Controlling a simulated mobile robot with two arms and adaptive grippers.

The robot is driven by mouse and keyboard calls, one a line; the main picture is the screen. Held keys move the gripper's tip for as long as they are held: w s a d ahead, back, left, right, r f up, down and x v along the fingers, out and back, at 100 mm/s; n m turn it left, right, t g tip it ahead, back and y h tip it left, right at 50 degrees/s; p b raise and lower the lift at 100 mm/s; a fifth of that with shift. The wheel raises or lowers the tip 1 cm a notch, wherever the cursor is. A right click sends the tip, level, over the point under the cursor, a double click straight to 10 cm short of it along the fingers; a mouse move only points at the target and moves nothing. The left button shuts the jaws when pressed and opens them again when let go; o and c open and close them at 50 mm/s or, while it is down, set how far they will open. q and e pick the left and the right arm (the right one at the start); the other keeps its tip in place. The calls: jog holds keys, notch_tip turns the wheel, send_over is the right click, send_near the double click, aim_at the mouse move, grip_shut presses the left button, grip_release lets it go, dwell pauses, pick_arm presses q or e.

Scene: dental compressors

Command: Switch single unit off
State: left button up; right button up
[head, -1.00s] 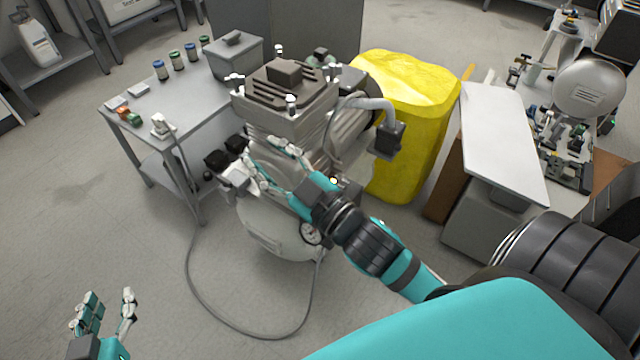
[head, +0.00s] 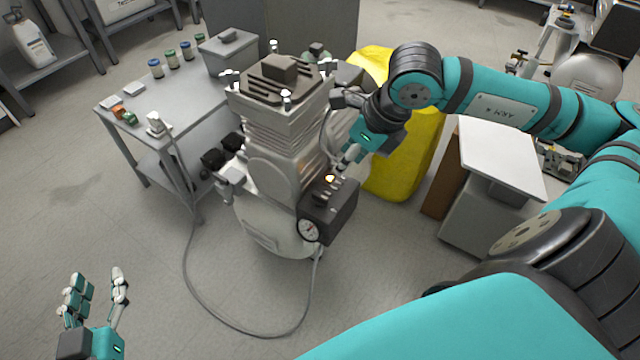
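The compressor unit (head: 287,130) stands on the floor, with a ribbed silver pump on a pale tank. On its front right is a black control box (head: 335,210) with a small glowing amber light on top and a round gauge (head: 309,230) on its face. My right gripper (head: 338,130) is above and behind the box, at the pump's right side. Its fingers look spread and empty; the lower fingertip is close to the top of the box, and I cannot tell if it touches. My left gripper (head: 97,280) is open and empty at the lower left, away from the unit.
A grey metal table (head: 185,95) with jars, small boxes and a grey bin stands left of the unit. A yellow covered bulk (head: 405,165) is behind right. A grey hose (head: 188,265) loops over the floor. A white board (head: 500,160) lies at right.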

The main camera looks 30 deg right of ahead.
jog(key=b, duration=0.2)
send_near(319, 194)
jog(key=b+x, duration=0.1)
jog(key=x, duration=0.7)
jog(key=shift+a+f, duration=0.1)
pick_arm(q)
jog(key=s+d+r+t+h, duration=0.1)
jog(key=s+r+t+h, duration=0.2)
jog(key=r+t, duration=0.6)
jog(key=shift+s+r+t+b, duration=0.3)
jog(key=shift+s+r+t, duration=0.15)
jog(key=shift+r, duration=2.3)
pick_arm(e)
jog(key=shift+w+a+f, duration=0.1)
jog(key=shift+w+f, duration=0.05)
jog(key=shift+f, duration=0.15)
grip_shut()
